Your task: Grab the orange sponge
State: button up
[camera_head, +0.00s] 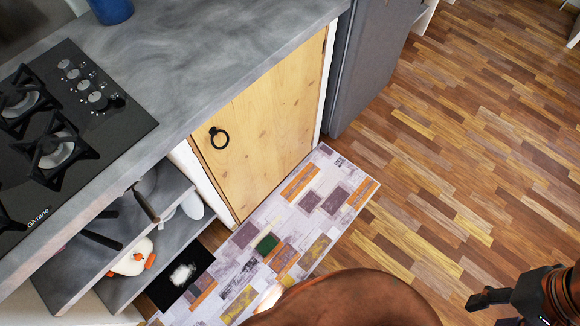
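I cannot make out a clear orange sponge. Flat orange patches show on the patchwork mat (238,273), and they look like part of its pattern. A small dark green rectangle (267,243) also shows on the mat; I cannot tell if it is printed or a separate object. A white item with orange parts (133,259) sits in the lower open shelf at left. My gripper (490,311) is at the lower right corner, above the wooden floor and far from the shelf. Its fingers look apart with nothing between them; the lower one is partly cut off by the frame.
A grey counter (200,75) with a black gas hob (95,125) and blue container (111,10) runs along the left. Below are open shelves (172,246) and a closed wooden door (262,125). A rounded brown surface (345,302) fills the bottom. Floor at right is clear.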

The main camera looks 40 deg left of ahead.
aim_at(266, 248)
jog(key=i, duration=1.05)
jog(key=u, duration=4.5)
